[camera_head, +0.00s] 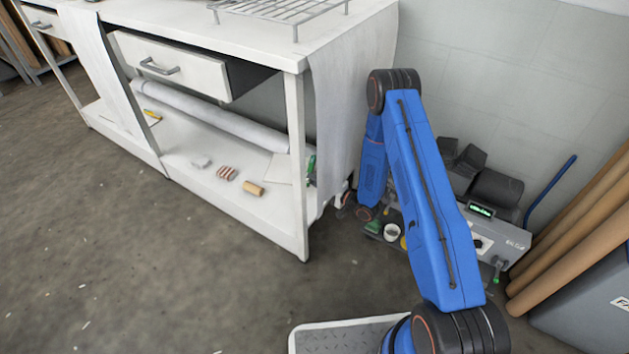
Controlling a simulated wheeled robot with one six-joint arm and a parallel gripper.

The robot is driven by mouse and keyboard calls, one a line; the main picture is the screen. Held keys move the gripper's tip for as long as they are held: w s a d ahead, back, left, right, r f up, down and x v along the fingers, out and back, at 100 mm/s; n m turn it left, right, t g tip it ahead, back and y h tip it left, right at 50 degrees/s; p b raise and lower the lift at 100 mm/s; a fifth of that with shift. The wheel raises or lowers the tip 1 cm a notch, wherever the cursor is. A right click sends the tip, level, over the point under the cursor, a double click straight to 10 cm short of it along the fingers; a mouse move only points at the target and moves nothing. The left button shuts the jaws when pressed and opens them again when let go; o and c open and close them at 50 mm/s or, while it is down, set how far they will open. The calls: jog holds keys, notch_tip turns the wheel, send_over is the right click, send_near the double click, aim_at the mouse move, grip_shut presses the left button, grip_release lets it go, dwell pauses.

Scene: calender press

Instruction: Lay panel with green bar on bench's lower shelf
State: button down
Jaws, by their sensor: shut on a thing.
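A thin white panel (283,168) with a green bar (311,167) at its right end is at the right end of the bench's lower shelf (215,195), partly behind the front right leg. It looks low over the shelf or on it; I cannot tell whether it touches. My gripper (341,200) comes in from the right, just outside the bench's end, beside the green bar. It is small here and its fingertips are partly hidden, but it appears shut on the panel's bar.
The shelf holds a long white roll (215,118), a pale block (200,162), a red-striped bundle (227,173), a tan roll (253,188) and a yellow-barred piece (152,114). An open drawer (175,66) juts out above. White cloth (350,100) hangs over the bench's right end.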

jog(key=shift+f, duration=0.45)
jog(key=c, duration=1.6)
grip_release()
jog(key=shift+r, duration=0.1)
jog(key=v, duration=0.8)
jog(key=r+v, duration=0.1)
jog(key=v, duration=0.3)
